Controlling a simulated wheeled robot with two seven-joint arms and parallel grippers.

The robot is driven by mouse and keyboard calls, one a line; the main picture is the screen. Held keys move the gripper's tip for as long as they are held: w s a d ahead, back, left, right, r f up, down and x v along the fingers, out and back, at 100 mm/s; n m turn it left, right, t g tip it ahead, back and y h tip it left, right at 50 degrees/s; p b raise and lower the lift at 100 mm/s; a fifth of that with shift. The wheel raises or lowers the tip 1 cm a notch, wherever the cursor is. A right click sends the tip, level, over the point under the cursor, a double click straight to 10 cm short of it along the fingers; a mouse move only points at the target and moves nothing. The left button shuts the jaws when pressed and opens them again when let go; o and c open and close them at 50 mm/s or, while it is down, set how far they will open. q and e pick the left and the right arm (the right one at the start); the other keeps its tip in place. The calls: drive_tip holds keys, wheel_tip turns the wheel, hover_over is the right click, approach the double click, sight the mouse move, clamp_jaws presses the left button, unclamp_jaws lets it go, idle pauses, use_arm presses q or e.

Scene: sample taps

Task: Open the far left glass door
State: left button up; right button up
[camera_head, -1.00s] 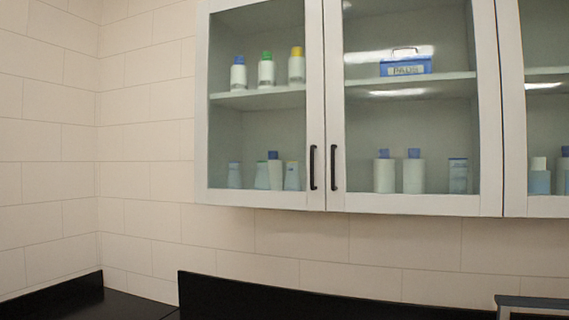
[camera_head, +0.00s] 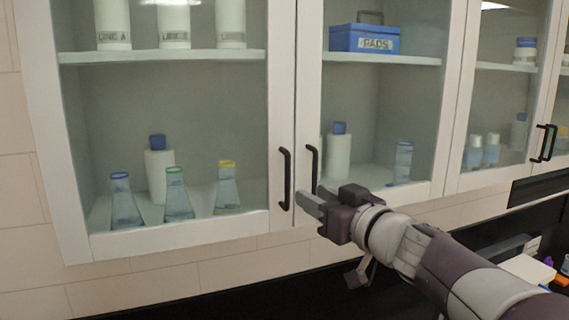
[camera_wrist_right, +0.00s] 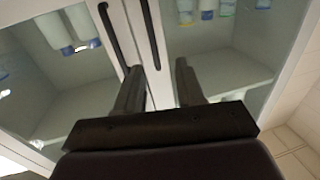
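The far left glass door (camera_head: 180,110) has a pale frame and a black vertical handle (camera_head: 285,178) at its lower right edge. It is shut. My right gripper (camera_head: 311,196) is just right of and below this handle, close to the handle of the neighbouring door. In the right wrist view, the picture is turned over; my gripper (camera_wrist_right: 159,66) has its two fingers apart with nothing held. There the far left door's handle (camera_wrist_right: 151,36) ends near the gap between the fingertips. Contact cannot be told. My left gripper is not in view.
The neighbouring glass door (camera_head: 385,100) is shut, with its own black handle (camera_head: 309,168) close beside the first. Behind the glass stand flasks (camera_head: 178,195), bottles and a blue PADS box (camera_head: 364,38). A black counter edge lies below, with a pale tiled wall between.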

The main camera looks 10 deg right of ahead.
sight(289, 181)
drive_tip(key=p+x, duration=0.2)
drive_tip(key=x, duration=0.8)
drive_tip(key=shift+w+d+f, duration=0.1)
drive_tip(key=shift+w+f, duration=0.05)
drive_tip(key=shift+w, duration=0.05)
drive_tip(key=shift+s+d, duration=0.3)
drive_tip(key=shift+d, duration=0.5)
drive_tip(key=shift+c, duration=1.2)
clamp_jaws()
drive_tip(key=shift+a, duration=0.35)
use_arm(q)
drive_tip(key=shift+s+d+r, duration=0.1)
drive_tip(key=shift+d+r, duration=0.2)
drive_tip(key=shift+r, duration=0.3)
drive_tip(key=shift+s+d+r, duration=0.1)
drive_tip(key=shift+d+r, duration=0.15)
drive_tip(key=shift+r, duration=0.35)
use_arm(e)
drive_tip(key=shift+d, duration=0.1)
